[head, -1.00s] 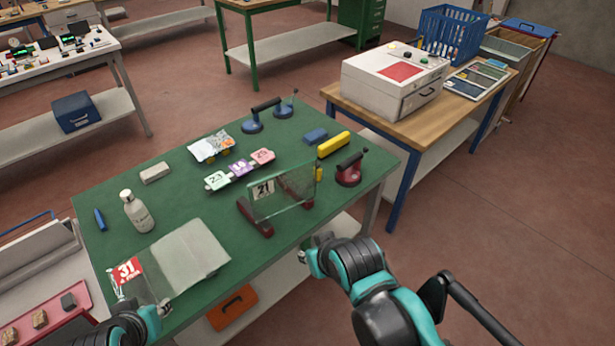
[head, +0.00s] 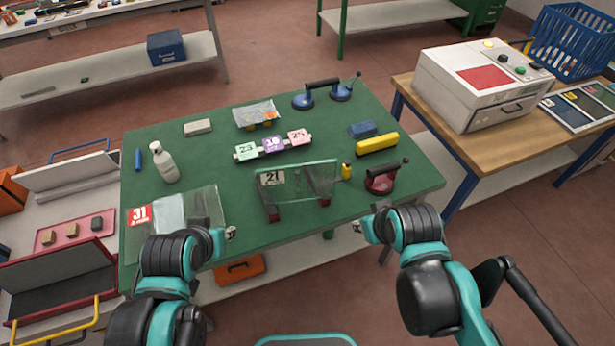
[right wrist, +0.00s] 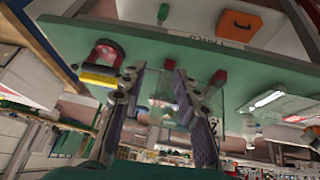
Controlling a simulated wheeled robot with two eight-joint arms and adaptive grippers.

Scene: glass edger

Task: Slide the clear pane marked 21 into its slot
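The clear pane marked 21 (head: 310,183) stands upright on dark red feet (head: 275,214) near the front edge of the green table. Its white 21 label is at its upper left. My right gripper (head: 362,228) is in front of the table edge, to the right of the pane. In the right wrist view the right gripper (right wrist: 160,85) is open, its fingers apart with nothing gripped; the pane shows behind them. My left gripper (head: 230,234) is by the front edge, left of the pane; its fingers are too small to judge. I cannot make out which slot is meant.
A pane marked 31 (head: 139,215) lies at the table's front left. Blocks marked 23, 19 and 25 (head: 273,145) stand behind pane 21. A red suction cup (head: 380,183), yellow block (head: 377,143) and small yellow bottle (head: 346,171) are to its right. A white bottle (head: 164,163) stands left.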

